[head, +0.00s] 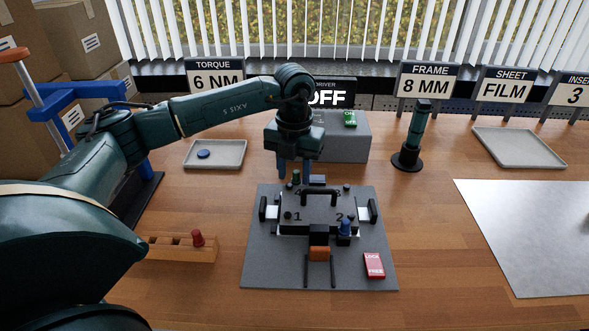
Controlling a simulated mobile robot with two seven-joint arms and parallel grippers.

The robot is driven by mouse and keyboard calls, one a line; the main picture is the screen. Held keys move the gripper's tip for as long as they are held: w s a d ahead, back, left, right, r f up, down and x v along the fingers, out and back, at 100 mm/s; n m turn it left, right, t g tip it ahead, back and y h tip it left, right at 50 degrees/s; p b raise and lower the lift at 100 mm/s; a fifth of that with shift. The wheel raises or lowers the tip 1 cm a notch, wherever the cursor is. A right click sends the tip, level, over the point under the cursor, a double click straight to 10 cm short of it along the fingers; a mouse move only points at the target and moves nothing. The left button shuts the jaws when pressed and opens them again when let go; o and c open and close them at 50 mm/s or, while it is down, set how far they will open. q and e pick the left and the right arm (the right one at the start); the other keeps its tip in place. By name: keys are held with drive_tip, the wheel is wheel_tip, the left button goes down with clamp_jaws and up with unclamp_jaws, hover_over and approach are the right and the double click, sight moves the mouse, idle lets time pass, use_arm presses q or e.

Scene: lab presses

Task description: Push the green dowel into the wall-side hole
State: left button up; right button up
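The green dowel (296,177) stands upright at the far left corner of the dark plate (318,228), on the wall side. Its lower end and the hole under it are too small to make out. My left gripper (293,168) points down over this corner. Its two blue fingers are apart, with the dowel's top showing between or just below them; I cannot tell whether they touch it. My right gripper is not in view.
A wooden rack (168,248) holds a red dowel (197,239). A driver stand (408,155) is to the right.

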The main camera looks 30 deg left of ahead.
sight(294, 172)
use_arm(q)
drive_tip(key=shift+d, duration=0.3)
wheel_tip(294, 172, up, 13)
drive_tip(key=shift+a, duration=0.2)
drive_tip(key=shift+r, duration=0.1)
idle(0.5)
